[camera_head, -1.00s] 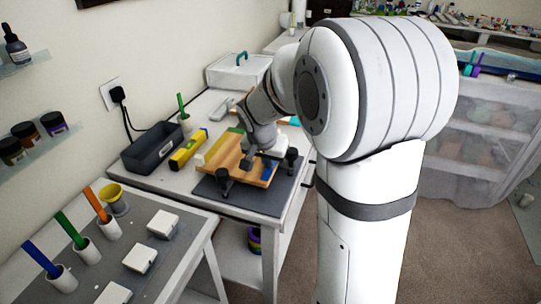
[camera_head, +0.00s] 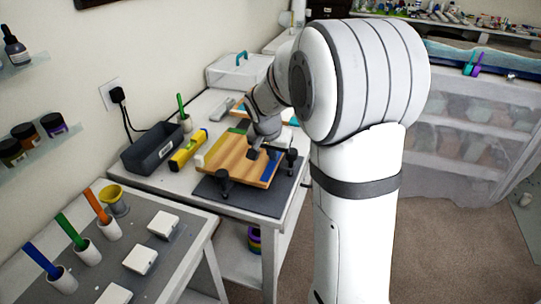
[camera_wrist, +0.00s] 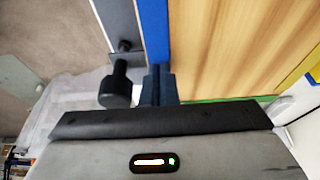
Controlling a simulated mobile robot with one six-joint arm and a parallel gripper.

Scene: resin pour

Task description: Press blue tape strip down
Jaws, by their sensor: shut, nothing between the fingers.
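A wooden board (camera_head: 232,160) rests on a dark mat. A blue tape strip (camera_head: 266,179) runs along its right edge. In the wrist view the blue tape strip (camera_wrist: 154,25) lies along the left edge of the board (camera_wrist: 230,45). My gripper (camera_head: 254,153) is over the right part of the board, towards its far end. In the wrist view my gripper (camera_wrist: 158,72) is shut and empty, its dark fingertips in line with the blue strip and hiding its lower part. I cannot tell whether the fingertips touch the tape.
Black knobs (camera_head: 223,178) stand close to the board; one (camera_wrist: 118,88) is just left of my fingers in the wrist view. A green strip (camera_wrist: 225,99) edges the board. A yellow level (camera_head: 188,150) and a dark grey bin (camera_head: 152,152) stand to the left.

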